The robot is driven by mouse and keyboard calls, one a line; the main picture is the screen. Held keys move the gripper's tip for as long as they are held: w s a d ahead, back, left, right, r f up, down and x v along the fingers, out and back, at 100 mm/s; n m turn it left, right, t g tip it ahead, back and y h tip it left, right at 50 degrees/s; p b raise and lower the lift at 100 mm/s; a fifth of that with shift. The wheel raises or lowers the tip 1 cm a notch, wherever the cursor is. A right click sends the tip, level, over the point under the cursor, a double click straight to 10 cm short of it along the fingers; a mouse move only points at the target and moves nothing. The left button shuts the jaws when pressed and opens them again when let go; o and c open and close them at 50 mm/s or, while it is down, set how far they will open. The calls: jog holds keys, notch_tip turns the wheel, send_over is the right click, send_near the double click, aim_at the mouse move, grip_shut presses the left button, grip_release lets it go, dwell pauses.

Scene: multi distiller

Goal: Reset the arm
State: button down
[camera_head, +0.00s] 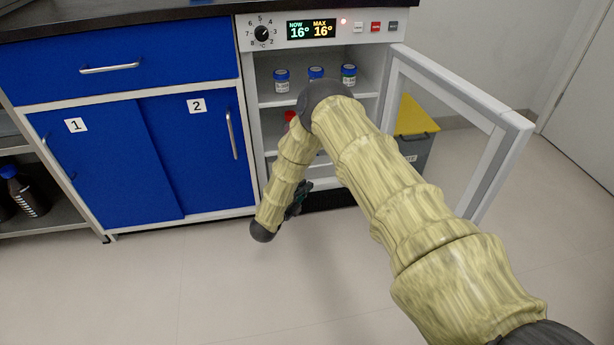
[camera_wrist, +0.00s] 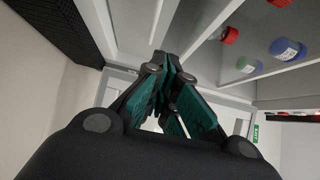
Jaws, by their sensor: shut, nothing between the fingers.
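My arm reaches from the lower right toward the open fridge in the head view, bent at the elbow, with its forearm hanging down in front of the fridge. My gripper (camera_head: 297,200) is a small dark shape beside the forearm, mostly hidden by it. In the wrist view my gripper (camera_wrist: 172,72) is shut and empty, its dark and teal fingers meeting. It is near the fridge's shelves, which show at the right of that view. No gripper contact with the bottles is visible.
The fridge door (camera_head: 480,135) stands open to the right. Blue-capped bottles (camera_head: 281,80) stand on the upper shelf. A red-capped bottle (camera_head: 290,117) is partly hidden behind my arm. Blue cabinets (camera_head: 150,160) are at left. A yellow-lidded bin (camera_head: 415,125) is behind the door. Floor at lower left is clear.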

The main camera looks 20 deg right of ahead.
jog(key=s+a+f+n+y+p, duration=0.1)
jog(key=s+a+f+n+y, duration=0.45)
jog(key=s+n, duration=0.35)
jog(key=s+a+f+n+y, duration=0.4)
jog(key=s+f+n+y, duration=0.2)
jog(key=s+n, duration=0.35)
jog(key=s+a+r+n+g+y+p, duration=0.2)
jog(key=s+n+g, duration=0.8)
jog(key=s, duration=2.1)
notch_tip(320, 180, up, 39)
jog(key=y+p, duration=0.2)
jog(key=p, duration=3.5)
jog(key=shift+s+a+r+n+t, duration=0.15)
jog(key=shift+s+r+n+t, duration=0.05)
jog(key=shift+s+n+t, duration=0.25)
